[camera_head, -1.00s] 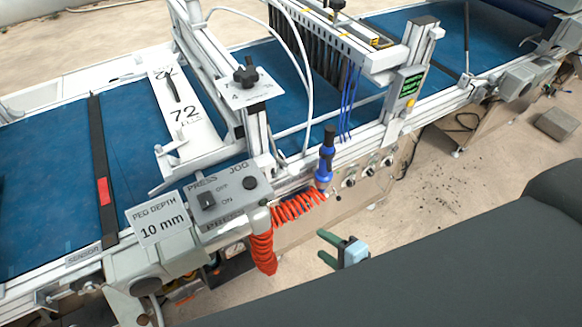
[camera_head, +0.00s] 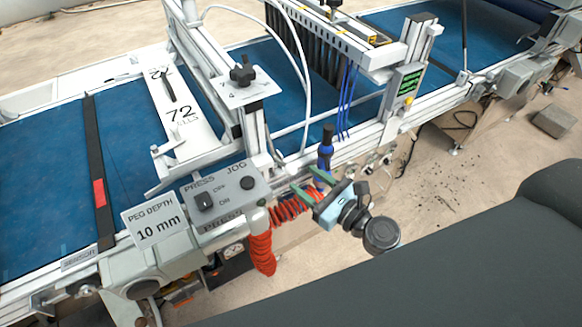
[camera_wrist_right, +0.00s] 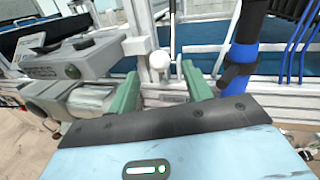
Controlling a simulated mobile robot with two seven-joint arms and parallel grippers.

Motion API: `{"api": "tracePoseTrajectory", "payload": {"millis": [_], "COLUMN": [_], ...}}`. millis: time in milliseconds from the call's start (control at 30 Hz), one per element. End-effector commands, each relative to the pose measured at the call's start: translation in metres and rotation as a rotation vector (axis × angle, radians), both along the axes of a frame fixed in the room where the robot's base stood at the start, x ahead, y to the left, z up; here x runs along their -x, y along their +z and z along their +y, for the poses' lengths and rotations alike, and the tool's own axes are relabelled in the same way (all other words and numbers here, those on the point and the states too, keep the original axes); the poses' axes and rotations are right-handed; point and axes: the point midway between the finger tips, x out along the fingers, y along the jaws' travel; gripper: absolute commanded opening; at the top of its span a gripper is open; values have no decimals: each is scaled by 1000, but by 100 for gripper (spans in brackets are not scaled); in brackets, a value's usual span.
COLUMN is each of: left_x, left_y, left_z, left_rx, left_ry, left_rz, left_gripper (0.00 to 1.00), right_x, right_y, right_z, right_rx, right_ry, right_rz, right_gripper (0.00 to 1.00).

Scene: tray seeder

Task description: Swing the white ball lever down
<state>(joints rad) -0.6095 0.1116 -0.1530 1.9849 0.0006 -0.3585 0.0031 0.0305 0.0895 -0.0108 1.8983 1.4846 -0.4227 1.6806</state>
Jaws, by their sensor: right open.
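A white ball lever (camera_wrist_right: 160,60) shows in the right wrist view as a small white ball on a thin upright rod, against the machine's metal frame. It appears between and beyond my green fingertips, and I see no contact. I cannot make out the ball for certain in the head view. My right gripper (camera_head: 308,181) is open, its two green fingers pointing left toward the frame beside the press/jog box. It also shows in the right wrist view (camera_wrist_right: 161,78), with nothing held. My left gripper is not in view.
The grey press/jog box (camera_head: 225,193) stands left of my gripper. A coiled red hose (camera_head: 262,250) hangs below it. A blue-and-black handled tool (camera_head: 325,150) stands close behind my fingers and is right of them in the wrist view (camera_wrist_right: 240,55). The blue belt (camera_head: 60,150) lies beyond.

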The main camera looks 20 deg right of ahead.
Motion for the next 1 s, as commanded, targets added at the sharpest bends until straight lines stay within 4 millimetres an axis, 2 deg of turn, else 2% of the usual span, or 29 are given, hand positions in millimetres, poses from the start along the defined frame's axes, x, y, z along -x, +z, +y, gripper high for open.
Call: {"api": "tracePoseTrajectory", "payload": {"millis": [33, 200, 400, 767, 1000], "left_x": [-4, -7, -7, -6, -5], "left_y": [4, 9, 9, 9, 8], "left_z": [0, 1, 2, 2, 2], "left_rx": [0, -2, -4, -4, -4], "left_ry": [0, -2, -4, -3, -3], "left_rz": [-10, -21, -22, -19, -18], "left_gripper": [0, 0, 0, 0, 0], "right_x": [-9, -31, -49, -53, -53], "right_y": [5, 4, 2, 1, 1], "right_z": [4, 16, 24, 27, 27], "right_rx": [-1, 0, 1, 2, 2], "right_ry": [1, 0, 0, 0, 0], "right_rz": [-7, -5, -3, -1, -1], "right_gripper": [50, 50, 50, 50, 20]}}
